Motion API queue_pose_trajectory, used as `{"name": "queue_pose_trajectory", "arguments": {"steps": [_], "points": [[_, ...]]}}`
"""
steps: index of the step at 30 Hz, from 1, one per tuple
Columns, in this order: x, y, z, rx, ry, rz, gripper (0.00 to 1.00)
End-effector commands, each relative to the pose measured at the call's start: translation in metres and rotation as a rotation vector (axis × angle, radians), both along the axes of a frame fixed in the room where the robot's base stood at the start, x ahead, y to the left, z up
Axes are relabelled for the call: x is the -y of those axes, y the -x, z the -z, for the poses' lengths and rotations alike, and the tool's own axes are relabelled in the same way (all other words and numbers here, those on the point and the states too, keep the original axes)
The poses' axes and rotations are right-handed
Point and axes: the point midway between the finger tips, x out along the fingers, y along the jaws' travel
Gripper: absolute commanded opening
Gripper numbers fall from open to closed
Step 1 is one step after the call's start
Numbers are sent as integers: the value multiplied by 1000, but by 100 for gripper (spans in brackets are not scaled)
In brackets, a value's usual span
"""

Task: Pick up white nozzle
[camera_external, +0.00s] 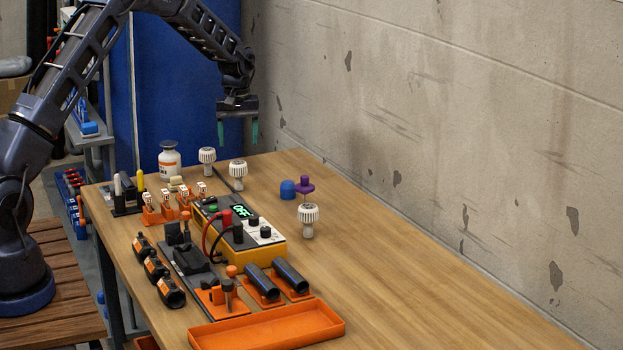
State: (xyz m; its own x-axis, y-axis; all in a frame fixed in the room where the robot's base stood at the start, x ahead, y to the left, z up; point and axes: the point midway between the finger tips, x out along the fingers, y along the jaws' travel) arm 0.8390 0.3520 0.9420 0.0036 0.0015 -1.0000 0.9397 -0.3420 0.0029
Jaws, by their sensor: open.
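Several white nozzles with ribbed round heads and narrower stems stand on the wooden table. One white nozzle (308,220) stands alone right of the meter, near the middle of the table. Two more, a white nozzle (238,174) and another white nozzle (207,161), stand toward the back. My gripper (238,132) hangs above the far end of the table, fingers pointing down. Its two green fingers are apart with nothing between them. In this view it appears just above the two back nozzles and touches neither. Its exact height and depth are hard to judge.
The wooden table (400,295) is clear along its right side by the wall (450,120). A yellow meter (272,254) with cables, black pipes (290,277), an orange tray (268,325), a white bottle (169,161), and blue (288,190) and purple (305,186) parts stand around.

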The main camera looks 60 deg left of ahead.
Motion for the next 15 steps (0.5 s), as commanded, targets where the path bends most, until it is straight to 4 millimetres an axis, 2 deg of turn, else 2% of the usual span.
{"name": "queue_pose_trajectory", "arguments": {"steps": [8, 15], "points": [[-6, 0, 20, -5, 2, -14, 70], [-6, 0, 54, -5, 3, -14, 70]]}}
